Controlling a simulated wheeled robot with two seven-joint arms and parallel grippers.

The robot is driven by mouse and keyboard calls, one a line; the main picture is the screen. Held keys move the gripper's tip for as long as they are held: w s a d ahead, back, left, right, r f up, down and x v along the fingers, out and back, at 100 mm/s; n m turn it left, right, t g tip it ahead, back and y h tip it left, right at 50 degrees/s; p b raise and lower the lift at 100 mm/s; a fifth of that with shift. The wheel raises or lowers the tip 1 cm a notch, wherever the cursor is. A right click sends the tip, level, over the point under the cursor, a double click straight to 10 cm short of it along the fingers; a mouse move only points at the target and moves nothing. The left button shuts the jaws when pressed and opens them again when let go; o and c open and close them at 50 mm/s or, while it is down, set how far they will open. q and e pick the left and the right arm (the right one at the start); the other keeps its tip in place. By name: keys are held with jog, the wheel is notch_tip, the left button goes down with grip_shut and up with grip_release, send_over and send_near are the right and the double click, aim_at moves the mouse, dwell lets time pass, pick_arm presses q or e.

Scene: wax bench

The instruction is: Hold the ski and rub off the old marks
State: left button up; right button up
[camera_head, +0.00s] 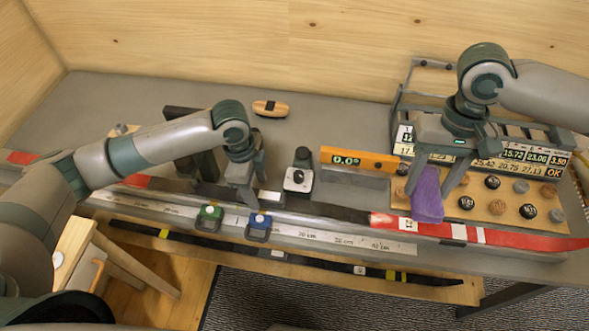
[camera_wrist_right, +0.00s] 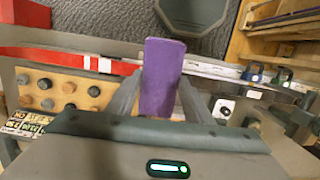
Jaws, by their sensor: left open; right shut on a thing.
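The ski (camera_head: 530,239) lies lengthwise along the bench's front, red at the right with white bands and dark along its middle; its red part also shows in the right wrist view (camera_wrist_right: 60,57). A small white patch with dark marks (camera_head: 408,224) is on the red part. My right gripper (camera_head: 431,190) is shut on a purple cloth or pad (camera_wrist_right: 162,78), which hangs down over the ski's red part; whether it touches is unclear. My left gripper (camera_head: 243,196) is open and low at the ski's dark middle; the fingers' exact fit around it is unclear.
A ruler strip (camera_head: 345,240) runs along the front edge, with a green clamp (camera_head: 209,217) and a blue clamp (camera_head: 259,226) near it. An orange level (camera_head: 358,160) stands behind. A wooden board with several knobs (camera_head: 500,200) and digital displays sit at the right.

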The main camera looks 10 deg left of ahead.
aim_at(259, 194)
pick_arm(q)
jog(key=shift+d+f+p, duration=0.15)
jog(key=shift+f+p, duration=0.25)
jog(key=shift+f, duration=1.2)
grip_shut()
